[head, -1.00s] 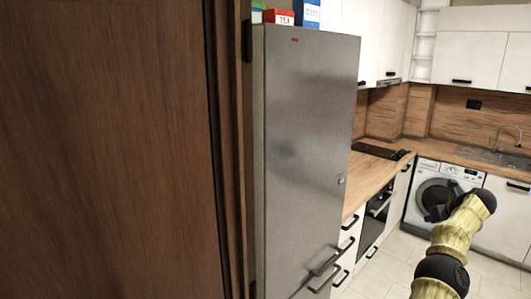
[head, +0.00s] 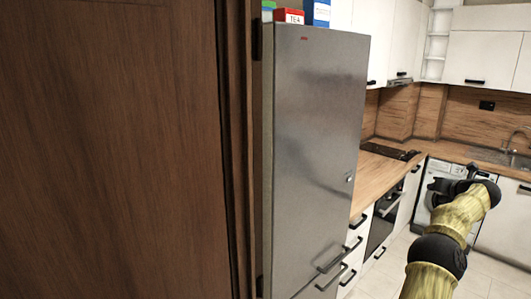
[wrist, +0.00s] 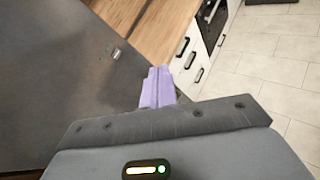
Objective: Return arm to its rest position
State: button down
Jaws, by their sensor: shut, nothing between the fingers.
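My arm (head: 454,222), yellowish with black joints, rises from the lower right of the head view, in front of the washing machine. My gripper (head: 440,188) is a small dark shape at the arm's far end, partly hidden by the arm's last joint. In the wrist view the purple fingers of my gripper (wrist: 157,86) are together with nothing between them. They point toward the edge between the grey fridge and the wooden counter, apart from both as far as I can tell.
A tall grey fridge (head: 315,150) stands in the middle, with boxes (head: 291,17) on top. A brown wooden door (head: 110,150) fills the left. A wooden counter (head: 385,168), oven (head: 383,220) and washing machine (head: 425,205) lie beyond. Tiled floor (wrist: 268,60) is clear.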

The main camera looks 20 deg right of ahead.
jog(key=w+a+r+m+t+h, duration=0.2)
jog(key=w+a+r+m+h, duration=0.2)
jog(key=w+a+r+m, duration=0.45)
jog(key=s+a+f+m+g+y, duration=0.1)
jog(key=a+f+m, duration=0.35)
jog(key=a, duration=0.25)
jog(key=s+a+f+m+g+b, duration=0.1)
jog(key=a+f+m+g, duration=0.15)
jog(key=a+m, duration=0.4)
jog(key=a+f+m+g+y, duration=0.1)
jog(key=a+f+m, duration=0.35)
jog(key=a, duration=0.45)
jog(key=s+a+f+m+g+y, duration=0.1)
jog(key=s+a+f, duration=0.2)
jog(key=a, duration=0.4)
jog(key=s+a+f+m+g+y, duration=0.1)
jog(key=s+a+f+y, duration=0.2)
jog(key=a, duration=0.4)
jog(key=s+a+f+m+g, duration=0.1)
jog(key=s+a+f+g, duration=0.1)
jog(key=s+a+f, duration=0.35)
jog(key=s+a+f+g+y, duration=0.1)
jog(key=s+a+f+g, duration=0.1)
jog(key=s+a, duration=0.5)
jog(key=s+a+f+m+g+y+b, duration=0.1)
jog(key=s+a, duration=0.6)
jog(key=shift+s+a+f+g, duration=0.25)
jog(key=shift+f+g, duration=0.1)
